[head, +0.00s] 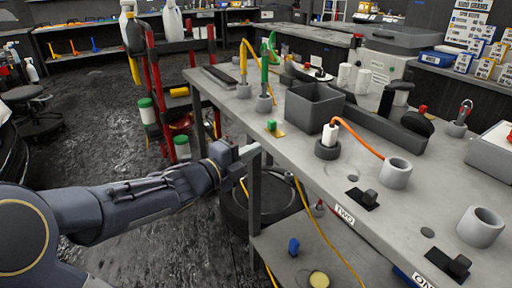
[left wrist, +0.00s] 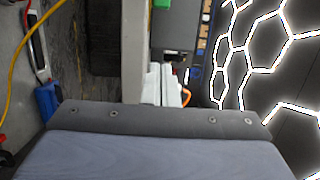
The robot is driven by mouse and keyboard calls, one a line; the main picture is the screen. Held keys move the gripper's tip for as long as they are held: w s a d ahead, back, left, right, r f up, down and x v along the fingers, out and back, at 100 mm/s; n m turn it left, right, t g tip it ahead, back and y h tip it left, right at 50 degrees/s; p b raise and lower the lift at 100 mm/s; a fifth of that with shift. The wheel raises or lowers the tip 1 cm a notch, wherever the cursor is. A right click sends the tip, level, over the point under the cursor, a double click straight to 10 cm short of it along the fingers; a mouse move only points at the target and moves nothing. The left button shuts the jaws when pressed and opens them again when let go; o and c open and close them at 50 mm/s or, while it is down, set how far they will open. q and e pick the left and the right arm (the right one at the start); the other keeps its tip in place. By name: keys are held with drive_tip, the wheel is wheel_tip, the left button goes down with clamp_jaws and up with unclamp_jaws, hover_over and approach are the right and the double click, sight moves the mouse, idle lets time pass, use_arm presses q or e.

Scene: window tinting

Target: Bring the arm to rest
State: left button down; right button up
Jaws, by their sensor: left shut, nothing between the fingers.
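My left arm reaches in from the left of the head view, held out roughly level. Its dark gripper (head: 248,152) is shut and empty, at the left side of the long grey workbench (head: 300,160), close to the bench's leg and edge. I cannot tell whether it touches the bench. My right gripper is not in view.
The bench holds a grey bin (head: 313,106), a white nozzle with an orange hose (head: 330,135) and a grey cup (head: 396,172). A red-framed cart (head: 160,110) stands behind the arm. A lower shelf (head: 300,262) carries a blue item (head: 293,246). Dark floor (head: 90,130) lies open at left.

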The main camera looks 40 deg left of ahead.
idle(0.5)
use_arm(q)
drive_tip(key=s+d+f+n+g+h, duration=0.1)
drive_tip(key=s+d+f+n+g, duration=0.6)
drive_tip(key=s+n, duration=0.35)
drive_tip(key=s+d+f+n+g, duration=0.5)
drive_tip(key=s+d+f+n, duration=0.1)
drive_tip(key=s+d+n, duration=0.4)
wheel_tip(320, 180, up, 22)
drive_tip(key=a+p, duration=0.1)
drive_tip(key=p, duration=2.1)
drive_tip(key=shift+n, duration=0.45)
